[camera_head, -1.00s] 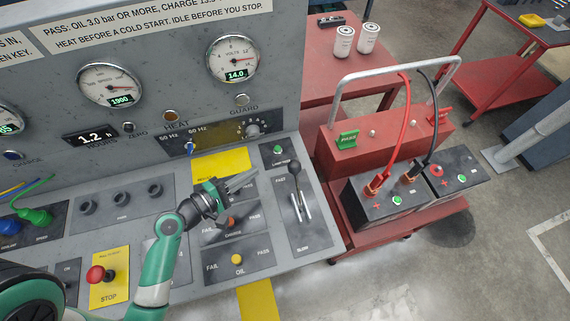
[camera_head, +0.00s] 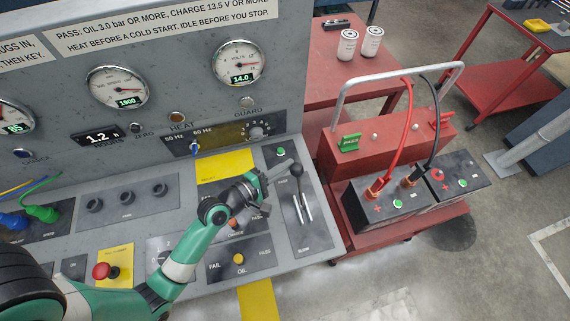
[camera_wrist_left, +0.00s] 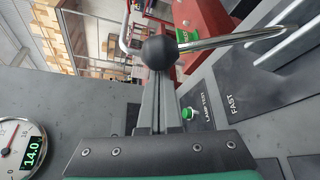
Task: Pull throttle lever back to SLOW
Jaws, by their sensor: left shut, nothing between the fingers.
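The throttle lever, a metal rod with a black ball knob (camera_head: 297,171), stands on a dark plate at the console's right end. FAST is printed near the plate's far end and SLOW (camera_head: 303,247) near its near end. The knob is on the FAST side. My left gripper (camera_head: 290,163) is shut and empty, its fingertips just beside the knob. In the left wrist view the knob (camera_wrist_left: 160,53) shows right at the tips of the closed fingers (camera_wrist_left: 158,88); I cannot tell whether they touch. My right gripper is not in view.
A green lamp-test button (camera_wrist_left: 187,114) sits beside the FAST end. A red stop button (camera_head: 101,271) and an oil pass/fail panel (camera_head: 238,259) lie nearer. A red cart (camera_head: 366,249) with batteries (camera_head: 385,206) stands right of the console. Gauges line the upright panel behind.

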